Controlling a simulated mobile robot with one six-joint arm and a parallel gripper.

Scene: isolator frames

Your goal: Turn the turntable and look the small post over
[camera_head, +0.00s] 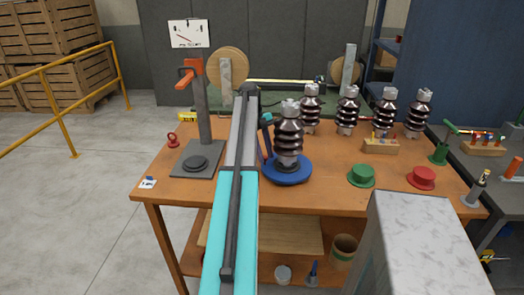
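A small post (288,138), a dark ribbed insulator with pale metal ends, stands upright on the round blue turntable (288,175) near the middle of the bench. My arm (238,185), teal and grey, rises from the bottom of the view and passes left of the turntable. A slim dark piece with a teal top (266,118) shows between my arm and the post, close to the turntable's left rim. I cannot tell whether it is part of my wrist or a handle. No gripper fingers can be made out. My arm hides part of the turntable's left surroundings.
Several similar posts (348,112) stand behind on the wooden bench (330,185). Green (361,175) and red (422,177) flanged caps sit at right. A grey stand with an orange arm (200,120) is at left. A grey block (420,245) fills the lower right.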

